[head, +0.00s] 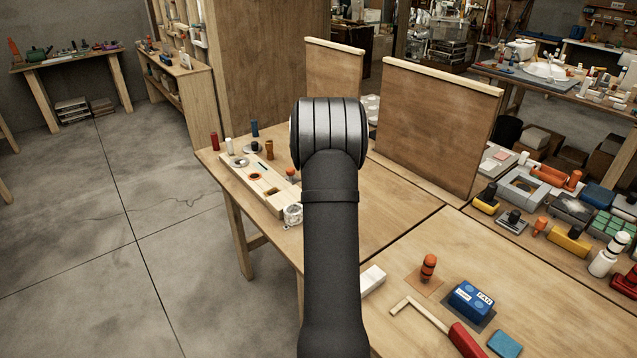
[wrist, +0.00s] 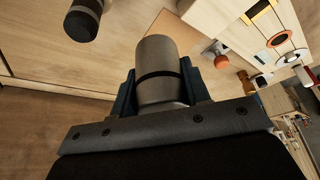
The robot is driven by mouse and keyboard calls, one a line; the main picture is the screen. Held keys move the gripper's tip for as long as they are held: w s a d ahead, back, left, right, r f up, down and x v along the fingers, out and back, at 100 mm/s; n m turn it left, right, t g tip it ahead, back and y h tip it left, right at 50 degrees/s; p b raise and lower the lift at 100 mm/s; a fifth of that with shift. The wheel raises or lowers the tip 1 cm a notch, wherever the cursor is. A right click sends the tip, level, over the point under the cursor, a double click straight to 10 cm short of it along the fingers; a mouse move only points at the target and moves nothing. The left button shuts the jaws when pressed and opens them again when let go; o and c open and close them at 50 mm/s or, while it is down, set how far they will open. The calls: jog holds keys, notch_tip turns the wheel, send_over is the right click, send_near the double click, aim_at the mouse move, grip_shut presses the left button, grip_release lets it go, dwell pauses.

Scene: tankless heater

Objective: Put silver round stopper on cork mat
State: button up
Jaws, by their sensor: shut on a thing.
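My gripper (wrist: 158,88) is shut on a silver-grey round piece with a dark band, which looks like the silver round stopper (wrist: 157,62). It sits between the two dark jaws, its rounded end pointing away from the camera. In the head view my arm hides the gripper and the held piece. In the head view another tan mat (head: 413,286) lies under an orange-and-black piece (head: 428,267).
A wooden block with round recesses (head: 262,188) lies on the left bench, with small bottles behind it. A clear faceted object (head: 292,214) stands beside it. A blue box (head: 471,300) is on the front bench. Upright wooden panels (head: 442,120) stand behind. A dark cylinder (wrist: 84,18) is in the wrist view.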

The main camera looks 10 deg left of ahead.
jog(key=w+f, duration=0.5)
jog(key=w, duration=0.1)
jog(key=shift+w+a+f, duration=0.15)
jog(key=shift+a+f, duration=0.1)
jog(key=shift+a, duration=0.2)
jog(key=shift+f, duration=3)
jog(key=shift+f, duration=0.5)
jog(key=o, duration=1.3)
jog(key=shift+c, duration=0.2)
jog(key=v, duration=1.7)
jog(key=shift+r, duration=0.25)
